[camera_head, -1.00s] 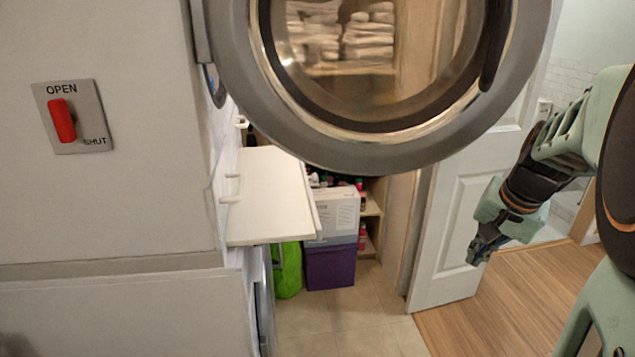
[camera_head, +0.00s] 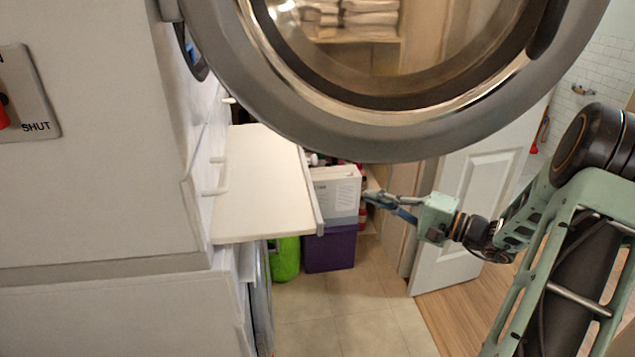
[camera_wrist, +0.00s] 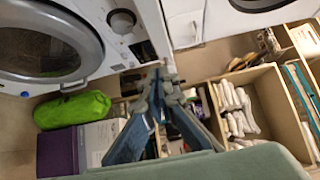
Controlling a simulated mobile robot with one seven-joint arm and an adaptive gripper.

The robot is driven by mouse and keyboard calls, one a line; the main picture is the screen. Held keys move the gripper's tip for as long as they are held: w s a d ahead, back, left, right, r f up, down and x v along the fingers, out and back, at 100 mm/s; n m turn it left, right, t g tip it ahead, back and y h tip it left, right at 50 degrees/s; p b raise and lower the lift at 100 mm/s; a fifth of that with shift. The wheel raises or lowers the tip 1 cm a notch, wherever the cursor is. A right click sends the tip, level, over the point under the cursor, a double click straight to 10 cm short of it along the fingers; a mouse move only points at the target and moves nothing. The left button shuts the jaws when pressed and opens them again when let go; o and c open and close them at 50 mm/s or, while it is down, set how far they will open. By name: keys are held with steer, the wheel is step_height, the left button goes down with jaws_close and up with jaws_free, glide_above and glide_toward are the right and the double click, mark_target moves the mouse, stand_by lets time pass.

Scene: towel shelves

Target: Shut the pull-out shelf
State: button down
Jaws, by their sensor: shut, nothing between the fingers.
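The pull-out shelf (camera_head: 262,185) is a flat white board sticking out to the right from the white appliance front in the head view. It is pulled out, and its front edge (camera_head: 311,190) faces right. My gripper (camera_head: 368,198) is to the right of that edge, apart from it, pointing left. Its fingers are shut with nothing between them. In the wrist view my gripper (camera_wrist: 160,75) points away over the floor items. I cannot make out the shelf in the wrist view.
A round glass door (camera_head: 390,110) hangs open above the shelf. A green bag (camera_head: 286,258), a purple box (camera_head: 329,250) and a white box (camera_head: 337,195) stand below and behind. A white door (camera_head: 470,215) stands at the right. An open bin (camera_wrist: 268,105) shows in the wrist view.

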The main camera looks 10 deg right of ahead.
mark_target(236, 191)
steer(key=s+a+p+x, duration=0.1)
steer(key=x, duration=1.1)
steer(key=shift+a+r, duration=0.25)
steer(key=shift+a, duration=0.35)
steer(key=shift+a, duration=0.1)
steer(key=a+b, duration=0.5)
steer(key=a, duration=0.4)
steer(key=a+b, duration=0.6)
steer(key=a, duration=0.4)
steer(key=shift+s+a+f, duration=0.1)
steer(key=shift+s+f, duration=0.05)
steer(key=shift+f, duration=0.05)
steer(key=shift+a+r+b, duration=0.15)
steer(key=shift+a+b, duration=0.45)
steer(key=shift+a+r, duration=0.1)
steer(key=shift+r, duration=0.05)
steer(key=shift+a, duration=0.1)
